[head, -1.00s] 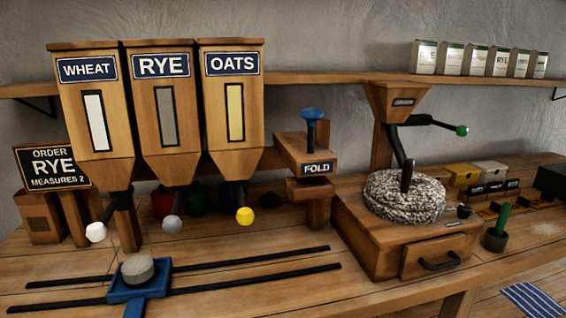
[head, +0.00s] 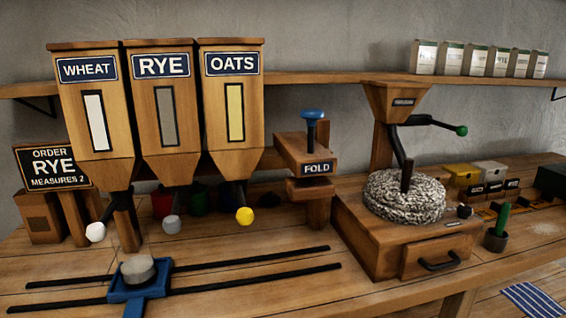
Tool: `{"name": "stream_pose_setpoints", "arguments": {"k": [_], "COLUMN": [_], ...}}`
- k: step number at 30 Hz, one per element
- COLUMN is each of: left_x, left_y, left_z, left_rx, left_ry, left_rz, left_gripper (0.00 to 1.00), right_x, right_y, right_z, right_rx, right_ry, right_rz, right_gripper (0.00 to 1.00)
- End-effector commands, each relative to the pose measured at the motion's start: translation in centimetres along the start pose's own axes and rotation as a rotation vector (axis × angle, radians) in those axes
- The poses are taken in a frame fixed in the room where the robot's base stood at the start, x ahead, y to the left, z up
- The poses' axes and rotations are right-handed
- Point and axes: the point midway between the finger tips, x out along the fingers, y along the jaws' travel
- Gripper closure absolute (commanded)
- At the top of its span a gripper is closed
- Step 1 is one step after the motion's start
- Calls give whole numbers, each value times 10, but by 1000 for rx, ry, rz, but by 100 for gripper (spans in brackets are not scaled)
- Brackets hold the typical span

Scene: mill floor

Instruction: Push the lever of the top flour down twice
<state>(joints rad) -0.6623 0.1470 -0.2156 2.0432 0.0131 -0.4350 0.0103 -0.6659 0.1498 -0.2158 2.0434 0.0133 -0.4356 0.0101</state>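Three wooden hoppers stand side by side at the left: wheat (head: 93,110), rye (head: 164,108) and oats (head: 236,105). The wheat lever ends in a white knob (head: 96,232). The rye lever ends in a grey knob (head: 172,226), and the oats lever in a yellow knob (head: 244,216). All three levers hang below their spouts. An order sign (head: 54,168) reads "ORDER RYE MEASURES 2". A round grey cup (head: 138,270) sits on a blue carriage (head: 119,291), in front of and between the wheat and rye levers. Neither of my grippers shows.
Two dark rails (head: 262,285) cross the bench top. A post marked FOLD (head: 317,168) with a blue knob stands right of the hoppers. A stone mill (head: 404,195) with a green-knobbed crank and a drawer stands further right. Several bags (head: 475,60) line the shelf.

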Motion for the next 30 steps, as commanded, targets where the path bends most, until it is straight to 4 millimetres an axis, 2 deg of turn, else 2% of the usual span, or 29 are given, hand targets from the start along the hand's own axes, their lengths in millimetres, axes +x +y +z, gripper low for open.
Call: {"name": "stream_pose_setpoints", "arguments": {"k": [30], "left_x": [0], "left_y": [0], "left_z": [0], "left_rx": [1], "left_ry": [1], "left_rz": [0], "left_gripper": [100], "right_x": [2], "right_y": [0], "right_z": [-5], "right_rx": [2], "right_ry": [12], "right_rz": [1], "right_gripper": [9]}}
